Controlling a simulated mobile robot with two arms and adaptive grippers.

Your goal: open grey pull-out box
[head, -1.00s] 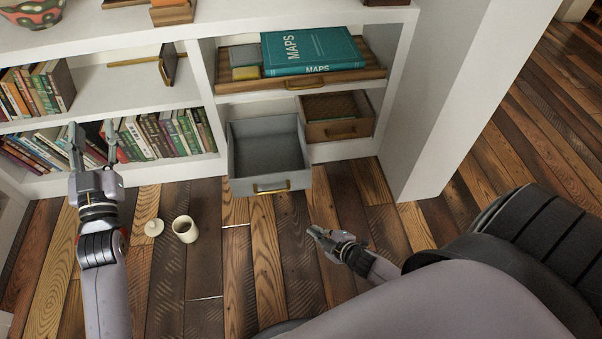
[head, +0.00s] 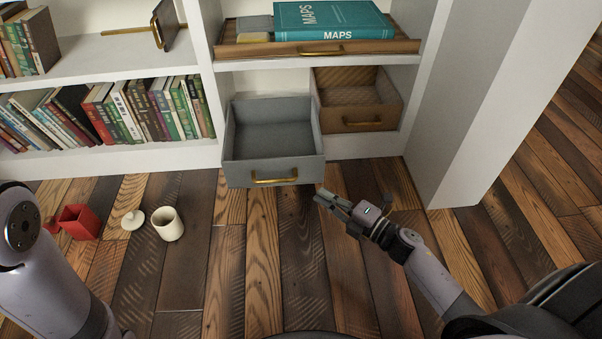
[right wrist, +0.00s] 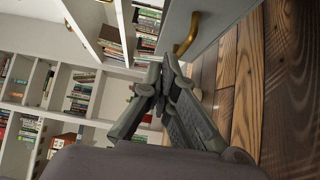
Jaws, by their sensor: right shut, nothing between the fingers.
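The grey pull-out box (head: 272,171) sticks out of the lower shelf, open at the top and empty. Its brass handle (head: 275,180) is on the front panel. The handle also shows in the right wrist view (right wrist: 187,36), beyond the fingertips. My right gripper (head: 325,197) is shut and empty, just in front and to the right of the handle, apart from it. It fills the middle of the right wrist view (right wrist: 171,72). My left arm shows at the lower left of the head view, but its gripper is out of view.
A brown box (head: 362,125) sits in the shelf beside the grey one. Above is a wooden tray (head: 400,46) with a teal MAPS book (head: 335,18). A cream cup (head: 168,226), a lid (head: 133,219) and a red container (head: 80,223) are on the plank floor.

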